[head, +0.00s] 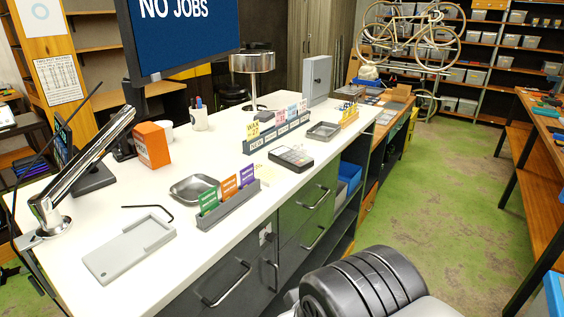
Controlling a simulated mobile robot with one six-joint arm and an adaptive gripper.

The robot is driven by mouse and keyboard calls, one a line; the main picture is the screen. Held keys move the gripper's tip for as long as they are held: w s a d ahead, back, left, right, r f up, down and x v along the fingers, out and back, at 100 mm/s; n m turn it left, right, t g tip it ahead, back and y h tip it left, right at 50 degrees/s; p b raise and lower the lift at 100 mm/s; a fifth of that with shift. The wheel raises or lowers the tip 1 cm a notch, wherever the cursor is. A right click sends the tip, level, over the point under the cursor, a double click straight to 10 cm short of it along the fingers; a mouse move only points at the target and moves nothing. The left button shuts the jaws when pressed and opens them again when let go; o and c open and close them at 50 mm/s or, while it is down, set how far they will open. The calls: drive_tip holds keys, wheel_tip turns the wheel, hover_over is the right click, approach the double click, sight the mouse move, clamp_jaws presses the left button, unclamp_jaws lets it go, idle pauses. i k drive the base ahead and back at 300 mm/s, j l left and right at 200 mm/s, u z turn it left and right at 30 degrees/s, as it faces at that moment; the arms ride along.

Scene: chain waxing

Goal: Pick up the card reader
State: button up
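Part of my own arm, black and ribbed, shows at the bottom right, in front of the counter and well apart from the card reader. The fingers of my gripper do not show.
Close by are a card rack (276,130) behind, a grey tray (323,131) to the right, a metal dish (194,188) and a second card rack (229,204) to the left. A monitor (180,35) stands over the back. Green floor lies open at right.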

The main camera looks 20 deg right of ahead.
sight(295, 161)
drive_tip(key=i+l+u, duration=0.35)
drive_tip(key=l, duration=0.4)
drive_tip(key=i+l+u, duration=0.2)
drive_tip(key=l, duration=0.25)
drive_tip(key=i+j, duration=0.05)
